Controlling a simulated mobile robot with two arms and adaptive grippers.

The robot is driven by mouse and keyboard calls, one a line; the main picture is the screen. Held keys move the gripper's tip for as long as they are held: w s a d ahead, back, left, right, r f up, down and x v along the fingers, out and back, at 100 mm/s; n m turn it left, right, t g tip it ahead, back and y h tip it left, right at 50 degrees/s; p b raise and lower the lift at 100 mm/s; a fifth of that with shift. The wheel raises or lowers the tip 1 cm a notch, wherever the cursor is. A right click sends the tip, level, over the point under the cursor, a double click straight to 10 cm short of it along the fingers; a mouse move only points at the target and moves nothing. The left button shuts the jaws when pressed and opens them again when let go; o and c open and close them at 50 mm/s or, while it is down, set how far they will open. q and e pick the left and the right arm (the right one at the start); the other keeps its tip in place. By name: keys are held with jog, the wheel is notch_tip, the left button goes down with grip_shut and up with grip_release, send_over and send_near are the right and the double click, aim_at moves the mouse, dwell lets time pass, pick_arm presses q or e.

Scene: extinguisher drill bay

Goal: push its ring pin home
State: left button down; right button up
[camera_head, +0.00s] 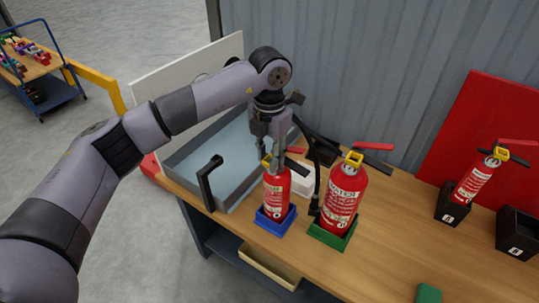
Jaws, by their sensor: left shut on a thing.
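A small red extinguisher (275,192) stands upright in a blue holder (275,221) on the wooden bench. A yellow part (266,163) shows at its head, and a red lever shows just behind. My left gripper (273,158) points down over this head, with its fingers shut at the yellow part. What lies between the fingertips is too small to make out clearly; it appears to be the ring pin. A larger red extinguisher (342,198) with a yellow head part and black hose stands to the right in a green holder (332,233). My right gripper is not in view.
A grey-blue tray (205,160) lies behind on the left, with a black upright hook (207,182) at its front. Another extinguisher (474,182) stands in a black holder at right, near an empty-looking black holder (517,233). A green block (428,293) lies at the front. The bench's front right is mostly clear.

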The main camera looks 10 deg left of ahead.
pick_arm(q)
jog(key=shift+b, duration=0.95)
dwell(2.6)
dwell(0.5)
jog(key=c, duration=1.2)
grip_release()
jog(key=shift+r, duration=0.15)
